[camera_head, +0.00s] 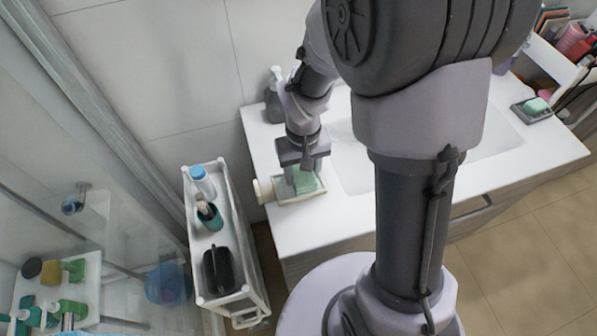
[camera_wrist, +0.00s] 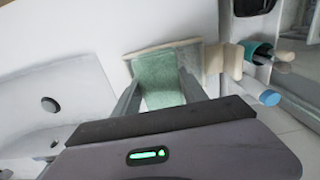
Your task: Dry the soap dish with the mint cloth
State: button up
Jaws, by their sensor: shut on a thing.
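My gripper (camera_head: 302,172) points down over the near left corner of the white counter. It is shut on the mint cloth (camera_head: 305,183), which shows flat and pale green between the fingers in the wrist view (camera_wrist: 160,80). The cloth is over a shallow cream-rimmed, grey-floored tray (camera_head: 288,200), which also shows in the wrist view (camera_wrist: 211,84); I cannot tell whether they touch. A grey soap dish (camera_head: 521,112) with a mint soap bar (camera_head: 536,105) sits at the counter's far right.
A dark pump bottle (camera_head: 273,100) stands behind my gripper. A white cart (camera_head: 190,230) at left carries a blue-capped bottle, a teal cup and a black case. The sink (camera_head: 352,160) lies to the right.

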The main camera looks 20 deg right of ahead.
jog(key=shift+d+f, duration=0.1)
jog(key=shift+d, duration=0.2)
jog(key=shift+a+f, duration=0.1)
jog(key=shift+a, duration=1)
jog(key=shift+d+r, duration=0.2)
jog(key=shift+d, duration=0.25)
jog(key=shift+d+f, duration=0.15)
jog(key=shift+d, duration=0.5)
jog(key=shift+a+f+b, duration=0.1)
jog(key=shift+a+b, duration=0.25)
jog(key=shift+a, duration=0.7)
jog(key=shift+d+r+p, duration=0.15)
jog(key=shift+d+p, duration=0.05)
jog(key=shift+d, duration=0.35)
jog(key=shift+d+r+p, duration=0.15)
jog(key=shift+d, duration=0.35)
jog(key=shift+a+f+b, duration=0.25)
jog(key=shift+a+b, duration=0.2)
jog(key=shift+a, duration=0.65)
jog(key=shift+d+r+p, duration=0.25)
jog(key=shift+d+p, duration=0.05)
jog(key=shift+d, duration=0.9)
notch_tip(320, 180, up, 7)
jog(key=p, duration=0.6)
jog(key=shift+r, duration=0.1)
jog(key=shift+f, duration=0.2)
